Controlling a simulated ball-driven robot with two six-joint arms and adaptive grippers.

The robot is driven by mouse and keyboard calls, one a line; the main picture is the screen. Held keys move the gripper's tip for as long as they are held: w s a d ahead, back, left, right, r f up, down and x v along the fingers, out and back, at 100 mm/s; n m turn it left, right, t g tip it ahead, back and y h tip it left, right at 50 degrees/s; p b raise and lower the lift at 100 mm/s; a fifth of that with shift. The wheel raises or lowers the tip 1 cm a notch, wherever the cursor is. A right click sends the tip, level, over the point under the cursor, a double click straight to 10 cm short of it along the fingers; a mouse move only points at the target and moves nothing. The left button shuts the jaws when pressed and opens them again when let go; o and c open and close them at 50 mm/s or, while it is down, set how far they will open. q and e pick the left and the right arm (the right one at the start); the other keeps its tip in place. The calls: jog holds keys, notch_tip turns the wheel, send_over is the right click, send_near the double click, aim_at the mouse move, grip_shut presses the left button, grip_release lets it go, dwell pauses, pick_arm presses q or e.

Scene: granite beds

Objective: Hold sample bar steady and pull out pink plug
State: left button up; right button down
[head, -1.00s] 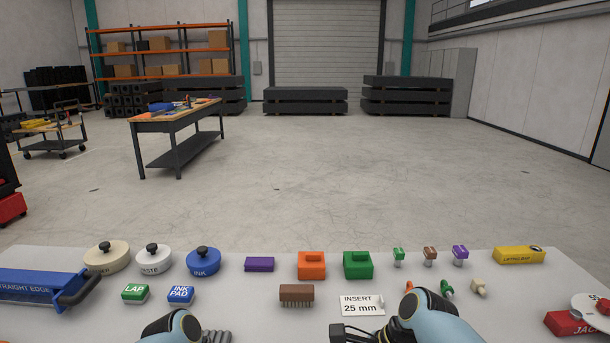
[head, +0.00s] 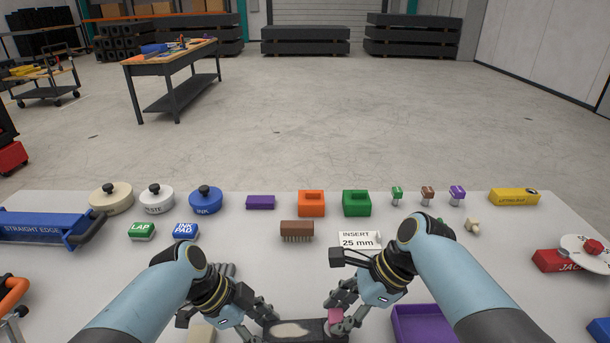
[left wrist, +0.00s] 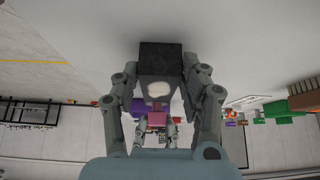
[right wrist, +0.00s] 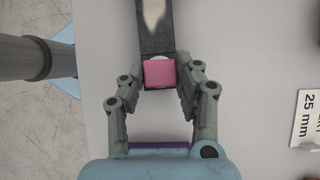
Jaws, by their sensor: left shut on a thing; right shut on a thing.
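The sample bar (head: 292,331) is a dark block with a pale patch, at the bottom middle of the head view. My left gripper (head: 262,318) is shut on its left end. In the left wrist view the bar (left wrist: 160,60) sits between the fingers. The pink plug (head: 335,316) is at the bar's right end. My right gripper (head: 345,312) is shut on it. In the right wrist view the pink plug (right wrist: 159,73) is between the fingertips, close against the bar's end (right wrist: 155,40), with a white rim beside it. I cannot tell how deep the plug sits.
A purple tray (head: 422,322) lies right of the right gripper. An insert card marked 25 mm (head: 357,240) and a brown brush (head: 297,230) lie beyond the grippers. Lidded pots, coloured blocks and small plugs line the back of the bed. A beige plug (head: 473,226) lies at right.

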pick_arm(q)
jog(key=shift+w, duration=0.1)
pick_arm(e)
jog(key=shift+r, duration=1.8)
pick_arm(q)
jog(key=o, duration=1.4)
jog(key=v, duration=1.2)
